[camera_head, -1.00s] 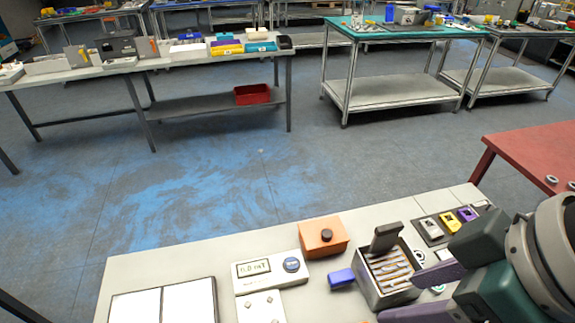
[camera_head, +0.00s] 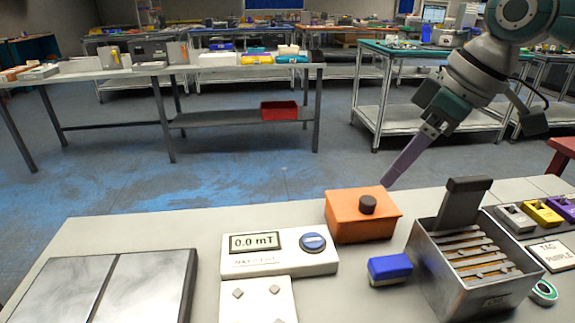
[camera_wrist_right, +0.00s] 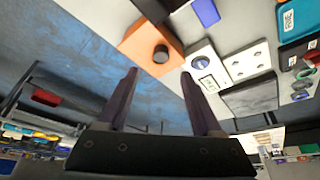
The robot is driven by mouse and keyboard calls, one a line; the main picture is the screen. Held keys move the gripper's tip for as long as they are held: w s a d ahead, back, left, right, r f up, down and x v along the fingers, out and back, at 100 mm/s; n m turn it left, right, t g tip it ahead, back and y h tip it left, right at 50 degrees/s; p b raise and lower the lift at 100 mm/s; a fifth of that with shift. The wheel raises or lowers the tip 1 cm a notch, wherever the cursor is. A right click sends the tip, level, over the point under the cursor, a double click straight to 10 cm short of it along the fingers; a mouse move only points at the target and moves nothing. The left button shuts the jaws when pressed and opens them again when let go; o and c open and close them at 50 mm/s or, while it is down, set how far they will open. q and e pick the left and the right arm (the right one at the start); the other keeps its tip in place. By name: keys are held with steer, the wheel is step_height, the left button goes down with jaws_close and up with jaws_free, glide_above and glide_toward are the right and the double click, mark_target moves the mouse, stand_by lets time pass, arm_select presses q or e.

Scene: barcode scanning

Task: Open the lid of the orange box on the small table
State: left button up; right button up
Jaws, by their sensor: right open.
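The orange box (camera_head: 352,225) sits on the small light-topped table (camera_head: 120,236), its lid down, with a dark round knob (camera_head: 367,204) on top. My right gripper (camera_head: 388,183) comes in from the upper right with its purple fingers pointing down, just behind and to the right of the knob in the head view. In the right wrist view, its fingers (camera_wrist_right: 159,73) are spread apart with nothing between them. The orange box (camera_wrist_right: 142,40) and knob (camera_wrist_right: 160,54) show just beyond the fingertips there, apart from them. My left gripper is not in view.
A white meter (camera_head: 278,250) reading 0.0 mT stands left of the box. A blue block (camera_head: 389,269) lies in front. A grey metal bin (camera_head: 445,282) with dividers and an upright dark plate stands right. Grey panels (camera_head: 150,285) lie at the left.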

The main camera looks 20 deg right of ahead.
mark_target(370, 200)
steer(key=b+x, duration=0.1)
steer(key=x, duration=0.7)
steer(key=shift+f, duration=0.1)
steer(key=shift+c, duration=0.3)
jaws_close()
stand_by(0.8)
